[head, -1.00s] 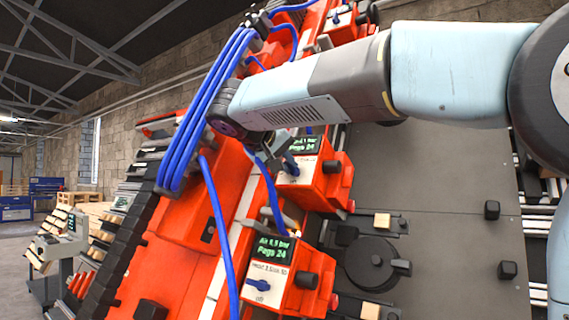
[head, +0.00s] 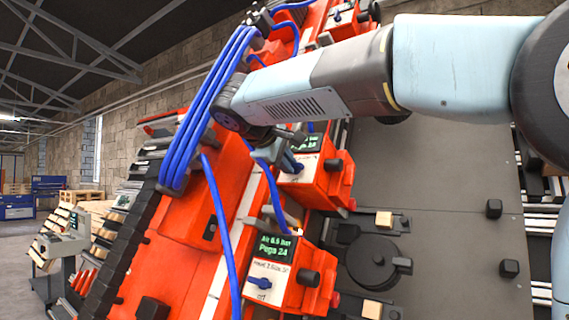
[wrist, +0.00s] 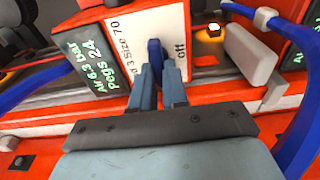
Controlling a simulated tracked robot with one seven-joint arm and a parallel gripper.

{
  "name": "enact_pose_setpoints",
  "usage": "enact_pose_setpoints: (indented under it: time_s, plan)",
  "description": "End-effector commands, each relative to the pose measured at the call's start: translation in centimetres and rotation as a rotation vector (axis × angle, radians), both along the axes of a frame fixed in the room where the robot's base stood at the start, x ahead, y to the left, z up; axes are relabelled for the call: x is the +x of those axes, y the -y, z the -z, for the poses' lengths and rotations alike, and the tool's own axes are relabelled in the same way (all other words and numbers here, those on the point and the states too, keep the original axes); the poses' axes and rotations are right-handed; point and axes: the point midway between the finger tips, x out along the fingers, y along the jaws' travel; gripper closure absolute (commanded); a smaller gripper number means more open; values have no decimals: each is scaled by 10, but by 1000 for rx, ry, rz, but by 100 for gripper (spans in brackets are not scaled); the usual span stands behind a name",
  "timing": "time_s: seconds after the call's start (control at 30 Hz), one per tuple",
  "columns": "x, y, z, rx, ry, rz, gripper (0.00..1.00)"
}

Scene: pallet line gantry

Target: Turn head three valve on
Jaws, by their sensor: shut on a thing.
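The head three box (head: 312,183) is an orange unit with a dark display and a white panel (wrist: 175,25) marked "3 Size 70" and "off". Its blue valve handle (wrist: 155,52) stands out from that panel. My gripper (wrist: 160,82) is shut on this handle, with one finger on each side. In the head view my gripper (head: 291,162) is at the panel's upper left, and my wrist partly hides the handle and display. In the wrist view the handle lies roughly along the lines of lettering, near "off".
A similar box with a blue lever (head: 260,283) sits below, its label reading as head 2. Blue hoses (head: 222,225) run close to my wrist. A grey bracket (wrist: 252,55) and a glowing orange lamp (wrist: 211,32) are beside the panel.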

Motion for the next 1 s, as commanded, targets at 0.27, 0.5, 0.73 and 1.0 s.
enact_pose_setpoints:
  time_s: [0.27,0.5,0.73,1.0]
  plan:
    - [0,-2,1,-12,-11,-14,100]
    - [0,-2,1,-12,-11,-14,100]
    - [0,-1,1,-12,-10,-11,64]
    - [0,-1,0,-12,-10,-9,61]
